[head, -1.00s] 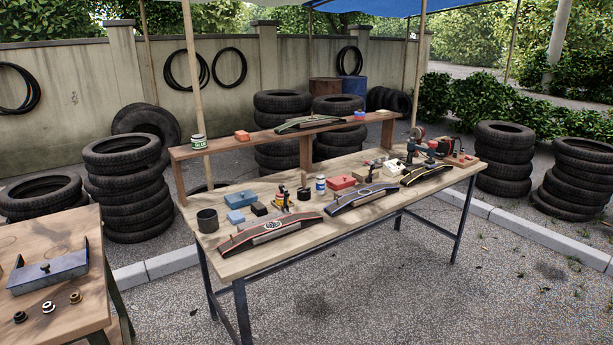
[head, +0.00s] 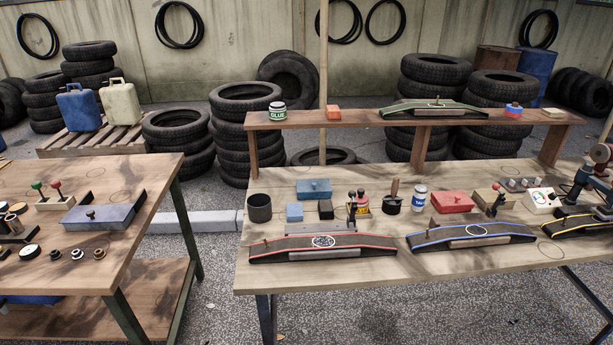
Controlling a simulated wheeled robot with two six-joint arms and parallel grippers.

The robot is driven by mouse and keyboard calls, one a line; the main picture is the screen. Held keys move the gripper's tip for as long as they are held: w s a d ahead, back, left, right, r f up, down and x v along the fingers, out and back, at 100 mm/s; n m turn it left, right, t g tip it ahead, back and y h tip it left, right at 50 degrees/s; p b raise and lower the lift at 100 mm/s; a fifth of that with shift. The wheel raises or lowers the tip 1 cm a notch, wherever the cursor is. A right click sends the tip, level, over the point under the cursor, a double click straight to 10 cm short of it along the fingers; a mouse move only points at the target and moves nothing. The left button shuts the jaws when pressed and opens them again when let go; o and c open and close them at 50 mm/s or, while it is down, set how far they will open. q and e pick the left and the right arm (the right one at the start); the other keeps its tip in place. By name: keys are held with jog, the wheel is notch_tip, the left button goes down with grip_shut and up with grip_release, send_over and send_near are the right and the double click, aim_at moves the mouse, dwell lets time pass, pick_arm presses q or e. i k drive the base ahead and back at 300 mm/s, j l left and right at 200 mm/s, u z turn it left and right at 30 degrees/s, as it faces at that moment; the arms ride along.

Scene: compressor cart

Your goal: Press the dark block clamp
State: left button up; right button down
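No part of my grippers shows in the head view. A small dark block (head: 326,209) sits on the right-hand workbench (head: 300,273), between a blue block (head: 295,212) and an upright dark-knobbed lever piece (head: 352,204). Another lever piece with a red knob (head: 497,203) stands farther right, by a tan box (head: 487,197). I cannot tell which of these is the dark block clamp. Nothing touches the dark block from above.
Long curved dark pieces with red (head: 322,247) and blue (head: 470,236) edges lie along the front. A dark cup (head: 260,208) stands at the left. A raised shelf (head: 350,122) runs behind. Another bench (head: 128,255) stands left, with a floor gap between.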

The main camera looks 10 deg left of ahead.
aim_at(351, 193)
jog(key=i+l+u, duration=0.15)
jog(key=l+u, duration=0.15)
jog(key=l, duration=0.2)
jog(key=i+l+u, duration=0.15)
jog(key=l+u, duration=0.15)
jog(key=l, duration=0.25)
jog(key=l+u, duration=0.3)
jog(key=l, duration=0.25)
jog(key=i, duration=0.05)
